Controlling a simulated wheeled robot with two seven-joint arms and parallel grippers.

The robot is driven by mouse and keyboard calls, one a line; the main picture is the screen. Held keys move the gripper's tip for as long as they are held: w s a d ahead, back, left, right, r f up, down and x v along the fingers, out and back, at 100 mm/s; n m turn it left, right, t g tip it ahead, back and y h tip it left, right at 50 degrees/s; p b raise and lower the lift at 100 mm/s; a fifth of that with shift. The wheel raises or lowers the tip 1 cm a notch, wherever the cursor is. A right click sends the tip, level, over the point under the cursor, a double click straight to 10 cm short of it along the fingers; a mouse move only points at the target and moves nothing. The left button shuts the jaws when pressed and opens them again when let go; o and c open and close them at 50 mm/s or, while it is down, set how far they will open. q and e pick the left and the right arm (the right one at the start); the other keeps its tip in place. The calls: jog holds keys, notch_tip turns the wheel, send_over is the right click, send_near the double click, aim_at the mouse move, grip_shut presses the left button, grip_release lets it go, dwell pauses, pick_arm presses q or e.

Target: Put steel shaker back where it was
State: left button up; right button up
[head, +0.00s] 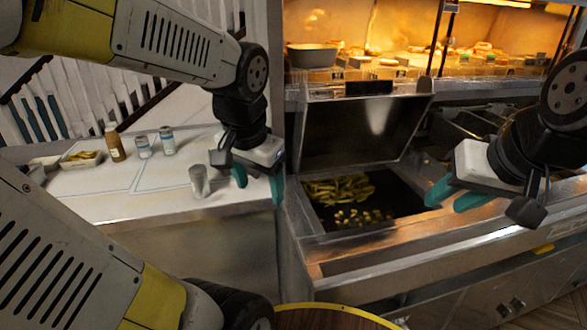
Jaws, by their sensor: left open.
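A small grey metallic cup (198,181), which looks like the steel shaker, stands on the pale counter (150,202) near its front right edge. My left gripper (259,184) is just to the right of it in the picture, pointing down. Its two teal fingers are apart with nothing between them, and it does not touch the cup. My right gripper (454,196) hangs over the front edge of the fryer at the right. Its teal fingers look apart and hold nothing that I can see.
Two small containers with blue labels (143,146) (167,140), a brown bottle (115,143) and a food tray (81,158) stand further back on the counter. An open-lidded bin (345,222) with fries is in the middle. Counter around the cup is mostly clear.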

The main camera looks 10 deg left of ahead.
pick_arm(q)
jog(key=s+d+r+n+t+h, duration=0.2)
jog(key=d+r, duration=0.2)
jog(key=d, duration=0.1)
jog(key=shift+s+r+n+t+h, duration=0.15)
jog(key=shift+n+t+h, duration=0.15)
pick_arm(e)
jog(key=shift+c, duration=0.3)
dwell(0.6)
